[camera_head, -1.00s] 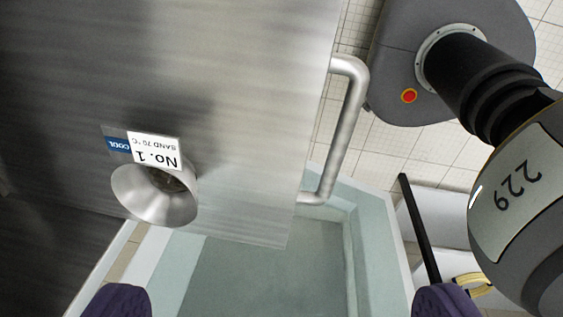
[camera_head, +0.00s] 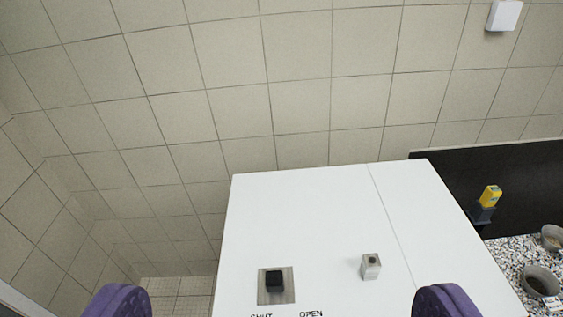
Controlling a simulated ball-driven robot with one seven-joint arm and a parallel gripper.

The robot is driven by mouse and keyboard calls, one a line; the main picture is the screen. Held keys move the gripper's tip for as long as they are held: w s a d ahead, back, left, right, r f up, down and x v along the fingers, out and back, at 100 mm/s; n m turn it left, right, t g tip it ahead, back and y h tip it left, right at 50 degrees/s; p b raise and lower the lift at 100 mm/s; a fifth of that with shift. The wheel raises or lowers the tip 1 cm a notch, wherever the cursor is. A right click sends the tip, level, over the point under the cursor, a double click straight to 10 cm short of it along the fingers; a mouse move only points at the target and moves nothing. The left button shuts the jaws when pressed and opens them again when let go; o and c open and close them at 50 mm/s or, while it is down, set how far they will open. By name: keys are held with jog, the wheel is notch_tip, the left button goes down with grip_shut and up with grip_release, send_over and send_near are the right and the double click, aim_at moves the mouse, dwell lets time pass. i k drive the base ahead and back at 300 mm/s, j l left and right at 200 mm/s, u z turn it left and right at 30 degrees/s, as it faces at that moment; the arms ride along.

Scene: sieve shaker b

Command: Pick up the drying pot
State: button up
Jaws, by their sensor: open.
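My gripper (camera_head: 283,302) is open, with its two purple fingertips far apart at the bottom left and bottom right. Nothing shows held between them. The labelled metal pot from the earlier view is not in the picture now. I cannot tell whether either is the drying pot.
A white box-like unit (camera_head: 300,215) fills the lower middle, with a black knob (camera_head: 274,281), a small grey block (camera_head: 371,266) and SHUT and OPEN lettering. A tiled wall (camera_head: 280,90) lies behind.

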aim_at(538, 282)
jog(key=z, duration=0.4)
jog(key=i+z, duration=0.1)
jog(key=z, duration=0.65)
jog(key=i+z, duration=0.15)
jog(key=z, duration=0.2)
